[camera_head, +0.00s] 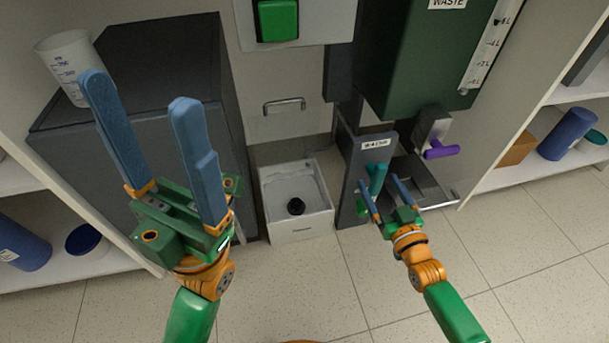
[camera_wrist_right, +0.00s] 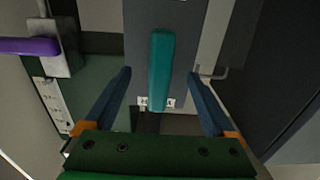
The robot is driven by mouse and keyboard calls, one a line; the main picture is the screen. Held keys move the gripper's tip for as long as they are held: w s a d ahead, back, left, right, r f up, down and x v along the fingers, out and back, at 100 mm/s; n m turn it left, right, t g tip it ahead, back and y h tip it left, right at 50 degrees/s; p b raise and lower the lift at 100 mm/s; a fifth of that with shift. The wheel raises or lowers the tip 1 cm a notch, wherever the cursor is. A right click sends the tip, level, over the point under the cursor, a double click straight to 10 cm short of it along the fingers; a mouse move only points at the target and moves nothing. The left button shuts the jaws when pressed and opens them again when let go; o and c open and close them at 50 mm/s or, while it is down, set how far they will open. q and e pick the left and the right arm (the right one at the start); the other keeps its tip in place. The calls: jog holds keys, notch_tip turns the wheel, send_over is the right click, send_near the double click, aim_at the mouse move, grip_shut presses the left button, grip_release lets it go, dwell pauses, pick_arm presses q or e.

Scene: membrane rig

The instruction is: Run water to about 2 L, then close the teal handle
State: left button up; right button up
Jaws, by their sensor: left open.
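The teal handle (camera_head: 377,177) is on the dark grey post (camera_head: 352,190) below a label that seems to read WATER. My right gripper (camera_head: 379,182) is open around the handle. In the right wrist view the teal handle (camera_wrist_right: 161,70) hangs between the two blue fingers, with a gap on each side. My left gripper (camera_head: 138,92) is open and empty, raised at the left in front of the dark cabinet. The dark green tank (camera_head: 405,60) has a WASTE label and a white litre scale (camera_head: 492,45). No water level or flow can be made out.
A purple handle (camera_head: 441,150) sits under the green tank. A white beaker (camera_head: 62,55) stands on the dark cabinet (camera_head: 160,60). A white open box (camera_head: 300,224) holds a small black object. A green button (camera_head: 278,20) is on the wall panel. Shelves flank both sides; the floor in front is clear.

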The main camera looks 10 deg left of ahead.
jog(key=p+v, duration=0.4)
jog(key=v, duration=0.4)
dwell(0.4)
